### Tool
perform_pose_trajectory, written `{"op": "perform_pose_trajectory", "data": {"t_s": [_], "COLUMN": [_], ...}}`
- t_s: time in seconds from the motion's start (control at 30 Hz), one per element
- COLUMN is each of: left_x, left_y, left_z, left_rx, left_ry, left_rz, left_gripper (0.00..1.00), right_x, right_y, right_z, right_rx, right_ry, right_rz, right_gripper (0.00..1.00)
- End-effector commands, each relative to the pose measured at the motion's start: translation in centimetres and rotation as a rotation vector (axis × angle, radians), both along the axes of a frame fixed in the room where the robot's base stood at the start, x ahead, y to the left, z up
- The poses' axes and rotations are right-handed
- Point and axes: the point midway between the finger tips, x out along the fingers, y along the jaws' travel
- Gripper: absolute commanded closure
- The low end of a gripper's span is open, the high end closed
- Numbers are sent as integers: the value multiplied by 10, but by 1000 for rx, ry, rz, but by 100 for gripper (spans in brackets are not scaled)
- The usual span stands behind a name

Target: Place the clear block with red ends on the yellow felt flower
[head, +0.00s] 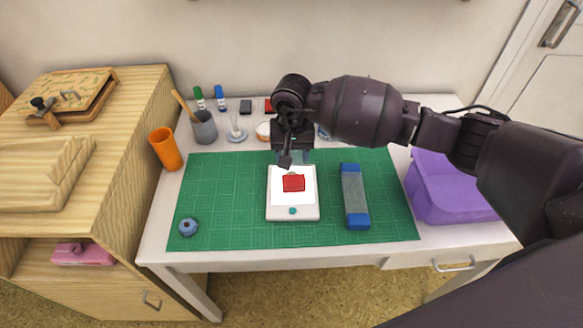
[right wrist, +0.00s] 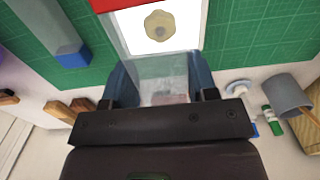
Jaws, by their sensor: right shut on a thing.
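The clear block with red ends (head: 293,184) is held lengthwise over the white square pad (head: 292,213) at the middle of the mat. Its near red end (right wrist: 118,5) shows at the top of the right wrist view. The yellow felt flower (right wrist: 160,26) lies on the pad's white top and shows beneath the clear body. In the head view the flower is mostly hidden behind the block. My right gripper (right wrist: 162,84) is shut on the block's far part. I cannot tell whether the block touches the flower. My left gripper is out of view.
A clear block with blue ends (head: 356,195) lies right of the pad on the green mat (head: 235,255). An orange cup (head: 165,149), grey cup (head: 204,128) and purple bin (head: 445,190) stand around. The mat's left side is mostly clear.

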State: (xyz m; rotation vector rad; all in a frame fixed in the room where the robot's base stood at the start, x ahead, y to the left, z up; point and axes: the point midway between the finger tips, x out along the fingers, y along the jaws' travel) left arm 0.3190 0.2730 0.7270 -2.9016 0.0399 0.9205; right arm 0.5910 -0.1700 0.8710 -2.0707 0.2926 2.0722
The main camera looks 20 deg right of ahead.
Motion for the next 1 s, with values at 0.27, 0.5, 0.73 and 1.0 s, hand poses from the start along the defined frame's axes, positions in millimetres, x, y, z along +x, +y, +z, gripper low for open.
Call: {"op": "perform_pose_trajectory", "data": {"t_s": [0.27,0.5,0.73,1.0], "left_x": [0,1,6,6], "left_y": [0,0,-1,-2], "left_z": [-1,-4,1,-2], "left_rx": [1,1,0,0], "left_ry": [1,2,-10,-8], "left_rz": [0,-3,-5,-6], "left_gripper": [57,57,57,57], "right_x": [0,0,1,0], "right_y": [0,1,0,0], "right_z": [-17,-49,-54,-59], "right_rx": [1,2,0,0], "right_ry": [0,1,-2,-1], "right_rz": [0,-1,0,1], "right_gripper": [85,85,85,46]}}
